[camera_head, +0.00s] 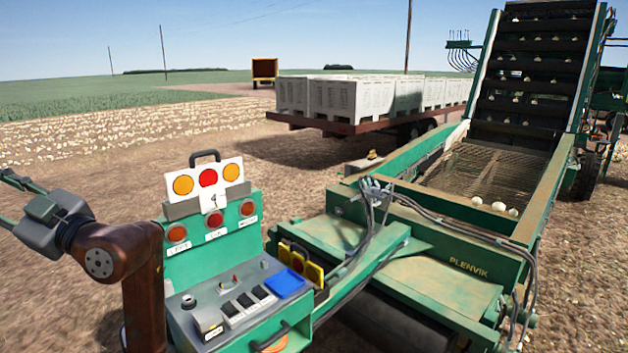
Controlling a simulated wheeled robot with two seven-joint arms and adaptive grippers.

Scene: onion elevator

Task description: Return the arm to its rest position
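My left arm (145,290) rises from the bottom left, bends at its wrist, and points left. Its grey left gripper (10,200) is at the left edge of the view. Its two dark fingers stand apart with nothing visible between them, and the tips lie close to the picture edge. The gripper is in the air over bare soil, left of the green control console (235,245) and clear of it. My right arm and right gripper are not in view.
The console carries round orange and red lamps (208,178), switches and a blue pad (285,284). A green elevator (470,265) with a few onions (498,207) fills the right side. A trailer with pale crates (350,98) stands behind. Open soil lies at the left.

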